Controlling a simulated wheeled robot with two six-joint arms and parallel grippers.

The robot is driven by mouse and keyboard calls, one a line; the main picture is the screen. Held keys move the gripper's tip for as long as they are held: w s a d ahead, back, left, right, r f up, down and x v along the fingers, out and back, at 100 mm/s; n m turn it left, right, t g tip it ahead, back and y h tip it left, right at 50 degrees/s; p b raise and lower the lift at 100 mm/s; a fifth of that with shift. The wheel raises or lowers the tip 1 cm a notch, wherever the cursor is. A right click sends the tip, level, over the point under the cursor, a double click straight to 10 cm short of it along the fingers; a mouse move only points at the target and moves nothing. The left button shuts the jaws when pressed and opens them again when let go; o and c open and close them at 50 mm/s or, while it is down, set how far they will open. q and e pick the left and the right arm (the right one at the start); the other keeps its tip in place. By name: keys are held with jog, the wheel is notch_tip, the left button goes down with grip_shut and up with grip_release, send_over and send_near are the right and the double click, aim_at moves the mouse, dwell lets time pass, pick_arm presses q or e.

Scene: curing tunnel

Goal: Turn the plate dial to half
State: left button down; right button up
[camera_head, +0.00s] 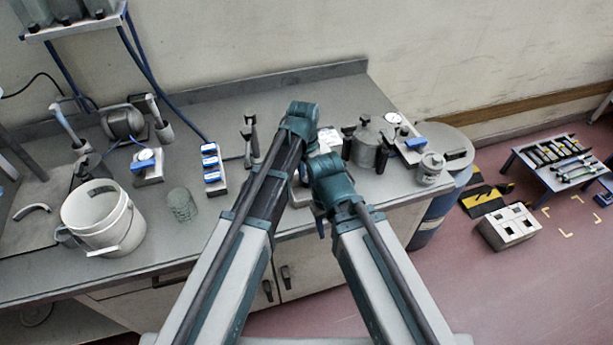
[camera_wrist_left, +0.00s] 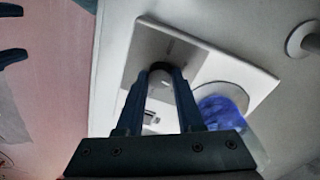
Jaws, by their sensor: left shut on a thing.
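A pale hot plate (camera_wrist_left: 150,48) with a round white top stands on the bench in the left wrist view. Its dial (camera_wrist_left: 160,68) is a small knob with a dark rim on the plate's front part. My left gripper (camera_wrist_left: 161,78) is shut on the dial, one finger on each side. The dial's mark is hidden, so its setting cannot be read. In the head view only a white bit of the plate (camera_head: 330,137) shows behind my arms. My right gripper (camera_wrist_left: 14,34) shows two dark fingers apart at the wrist view's left edge, over the floor, and looks empty.
Something blue (camera_wrist_left: 222,108) stands on the round top, close beside my left fingers. A clamp stand (camera_head: 251,138) and a grey vessel (camera_head: 366,143) flank my arms. A white bucket (camera_head: 103,217) and a glass beaker (camera_head: 182,205) stand further left on the bench.

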aim_at(306, 177)
pick_arm(q)
jog(key=shift+m, duration=2)
jog(key=c, duration=0.5)
grip_release()
jog(key=shift+c, duration=0.2)
notch_tip(306, 177, up, 14)
jog(key=p, duration=1.3)
jog(key=shift+w+f+p, duration=0.15)
jog(key=shift+w+p, duration=0.15)
jog(key=shift+p, duration=0.05)
